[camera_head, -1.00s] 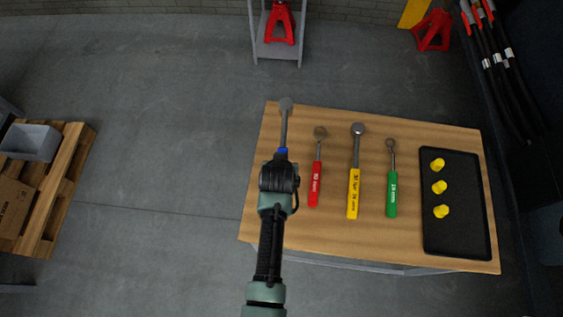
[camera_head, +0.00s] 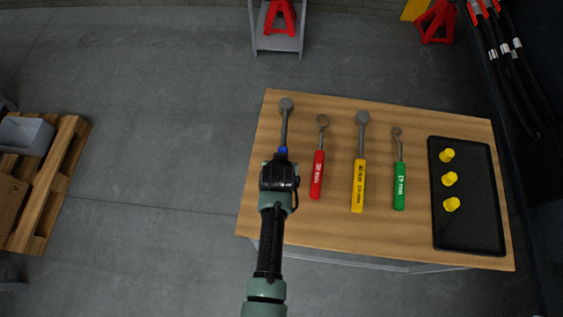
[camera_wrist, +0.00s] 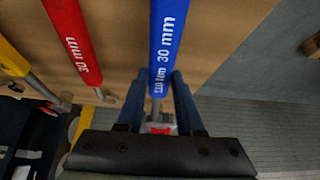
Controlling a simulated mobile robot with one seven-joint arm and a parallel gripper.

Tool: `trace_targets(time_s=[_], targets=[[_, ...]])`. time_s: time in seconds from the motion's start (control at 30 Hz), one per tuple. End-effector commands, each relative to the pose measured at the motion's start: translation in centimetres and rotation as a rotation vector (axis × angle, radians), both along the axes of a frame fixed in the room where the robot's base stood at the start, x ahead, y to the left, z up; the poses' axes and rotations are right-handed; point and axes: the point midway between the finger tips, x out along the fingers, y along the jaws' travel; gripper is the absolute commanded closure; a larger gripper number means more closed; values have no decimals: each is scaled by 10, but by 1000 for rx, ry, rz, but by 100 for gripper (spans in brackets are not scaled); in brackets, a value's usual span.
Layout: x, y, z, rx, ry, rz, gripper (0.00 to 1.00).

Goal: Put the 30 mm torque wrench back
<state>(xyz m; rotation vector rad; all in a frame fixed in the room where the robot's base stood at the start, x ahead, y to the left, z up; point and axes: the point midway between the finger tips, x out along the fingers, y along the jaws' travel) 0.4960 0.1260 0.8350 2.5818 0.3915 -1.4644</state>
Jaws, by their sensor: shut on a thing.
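The 30 mm torque wrench has a blue handle with white lettering, large in the wrist view (camera_wrist: 168,45). In the head view its grey shaft and round head (camera_head: 286,104) point to the far edge, over the left part of the wooden table (camera_head: 340,235). My gripper (camera_head: 281,168) is shut on this blue wrench. In the wrist view my two fingers (camera_wrist: 158,90) lie on either side of it. My gripper hides most of the blue handle in the head view. I cannot tell whether the wrench touches the tabletop.
Right of it lie a red wrench (camera_head: 317,175), a yellow wrench (camera_head: 358,185) and a green wrench (camera_head: 399,188), roughly parallel. A black tray (camera_head: 470,235) with three yellow pieces (camera_head: 450,179) is at the right. A pallet (camera_head: 62,165) stands on the floor at left.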

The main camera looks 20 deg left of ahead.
Motion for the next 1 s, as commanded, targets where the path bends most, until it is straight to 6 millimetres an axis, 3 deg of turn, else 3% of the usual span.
trace_targets(time_s=[0.07, 0.1, 0.3, 0.67, 1.0], targets=[[2, 0, 3, 1, -7, -1, 100], [2, 0, 3, 1, -7, -1, 62], [1, 0, 2, 1, -4, 0, 29], [-3, -1, 1, 0, 4, 1, 29], [-23, -7, 41, 2, -2, 0, 29]])
